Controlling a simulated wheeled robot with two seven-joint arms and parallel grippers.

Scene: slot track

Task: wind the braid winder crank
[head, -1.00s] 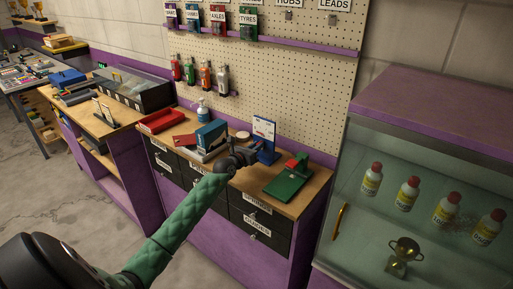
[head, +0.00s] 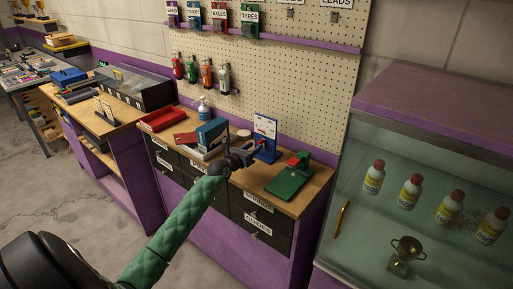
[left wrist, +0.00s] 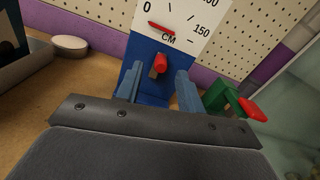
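The braid winder is a blue stand (head: 268,154) with a white dial card (head: 265,126) on the wooden bench top. In the left wrist view the card (left wrist: 178,18) reads 0, 150 and CM, and its red needle lies near the 0. The crank's red knob (left wrist: 161,63) sticks out from the blue stand below the card. My left gripper (head: 256,149) is in front of the winder. Its two blue-grey fingers (left wrist: 158,88) are open, one on each side of the knob in the picture, with gaps between. I cannot tell how deep the knob sits. My right gripper is not in view.
A green device (head: 290,184) with a red part stands right of the winder. A blue box (head: 211,132), a red tray (head: 163,119) and a pump bottle (head: 203,107) stand left. A pegboard (head: 300,80) rises behind. A glass case (head: 420,150) is at the right.

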